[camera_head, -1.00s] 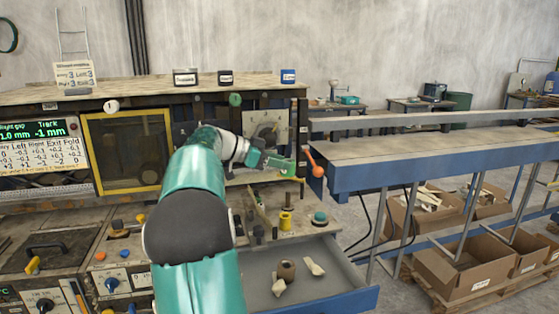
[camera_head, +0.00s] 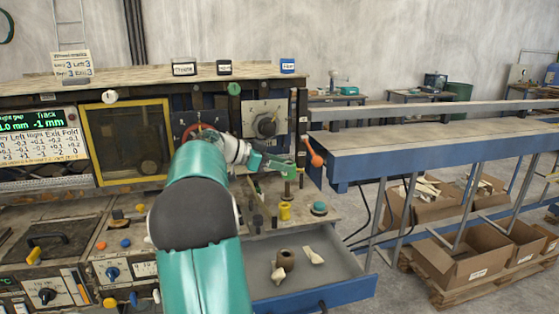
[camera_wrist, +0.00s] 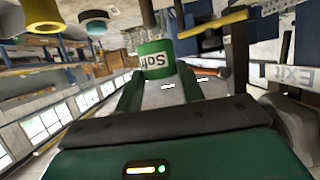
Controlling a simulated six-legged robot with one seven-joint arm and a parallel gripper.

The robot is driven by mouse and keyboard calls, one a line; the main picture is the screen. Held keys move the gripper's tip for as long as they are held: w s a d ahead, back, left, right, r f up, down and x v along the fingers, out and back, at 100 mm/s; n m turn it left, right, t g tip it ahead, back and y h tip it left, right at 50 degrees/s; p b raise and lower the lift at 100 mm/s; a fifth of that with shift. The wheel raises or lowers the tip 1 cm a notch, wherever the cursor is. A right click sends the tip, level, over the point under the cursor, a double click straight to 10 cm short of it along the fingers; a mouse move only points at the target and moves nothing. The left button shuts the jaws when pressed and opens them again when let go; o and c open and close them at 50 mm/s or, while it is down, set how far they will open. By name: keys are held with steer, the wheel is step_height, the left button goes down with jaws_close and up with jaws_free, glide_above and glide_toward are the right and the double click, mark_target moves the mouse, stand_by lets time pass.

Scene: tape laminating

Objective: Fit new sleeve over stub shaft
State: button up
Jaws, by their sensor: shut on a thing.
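My gripper (camera_head: 277,166) is shut on a green sleeve labelled "Soft" (camera_wrist: 156,60); in the wrist view the sleeve sits between the two green fingers (camera_wrist: 160,88). In the head view the gripper is above the right part of the bench, and the sleeve is hard to tell from the green fingers. A dark brown upright post (camera_head: 287,189), apparently the stub shaft, stands just below the gripper. In the wrist view a dark post (camera_wrist: 148,12) lines up with the sleeve's far end. Whether sleeve and post touch cannot be told.
A yellow cylinder (camera_head: 285,211) and a teal-topped knob (camera_head: 319,208) stand close by on the bench. An orange-knobbed lever (camera_head: 313,156) is right of the gripper. Below, an open drawer (camera_head: 338,292) holds a brown roller (camera_head: 285,258) and pale scraps. A blue-edged table (camera_head: 440,160) extends right.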

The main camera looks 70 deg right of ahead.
steer(key=shift+w+f, duration=0.1)
steer(key=shift+f, duration=2.6)
steer(key=o, duration=1.1)
steer(key=shift+f, duration=0.1)
steer(key=v, duration=1.3)
steer(key=shift+w+a, duration=0.25)
steer(key=shift+w, duration=0.05)
